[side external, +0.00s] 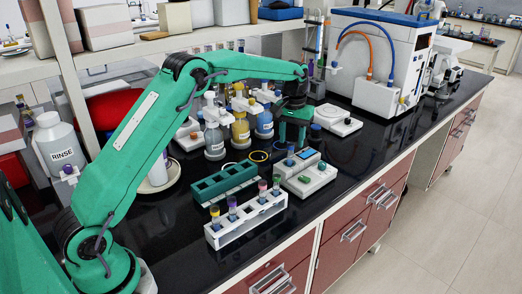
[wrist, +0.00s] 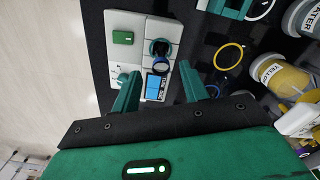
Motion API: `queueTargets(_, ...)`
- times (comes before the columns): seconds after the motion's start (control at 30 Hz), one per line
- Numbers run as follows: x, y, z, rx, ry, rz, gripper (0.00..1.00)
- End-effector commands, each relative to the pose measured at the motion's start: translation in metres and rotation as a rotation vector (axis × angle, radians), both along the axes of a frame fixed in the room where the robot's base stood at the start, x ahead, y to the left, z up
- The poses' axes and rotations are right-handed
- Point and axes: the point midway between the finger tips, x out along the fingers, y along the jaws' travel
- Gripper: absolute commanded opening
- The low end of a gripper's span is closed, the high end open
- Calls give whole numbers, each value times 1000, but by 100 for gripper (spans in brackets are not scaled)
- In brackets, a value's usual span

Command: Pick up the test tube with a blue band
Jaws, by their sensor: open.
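My gripper (side external: 291,142) is above the device's far end, pointing down. In the wrist view my gripper (wrist: 160,72) is open, with its fingers either side of the blue-ringed item and apart from it.
A white rack (side external: 248,226) holds several tubes with yellow, purple, pink and green tops. A green rack (side external: 222,184) lies behind it. Labelled bottles (side external: 240,132) stand left of my gripper. A white scale (side external: 337,121) is behind right. Black bench is bare at the front right.

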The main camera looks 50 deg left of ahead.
Motion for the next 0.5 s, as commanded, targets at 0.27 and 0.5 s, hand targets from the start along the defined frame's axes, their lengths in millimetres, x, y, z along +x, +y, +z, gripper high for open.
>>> queueTargets(0.27, 0, 0, -7, 0, 0, 0, 44)
queueTargets(0.5, -2, 0, -23, 0, 2, 0, 44)
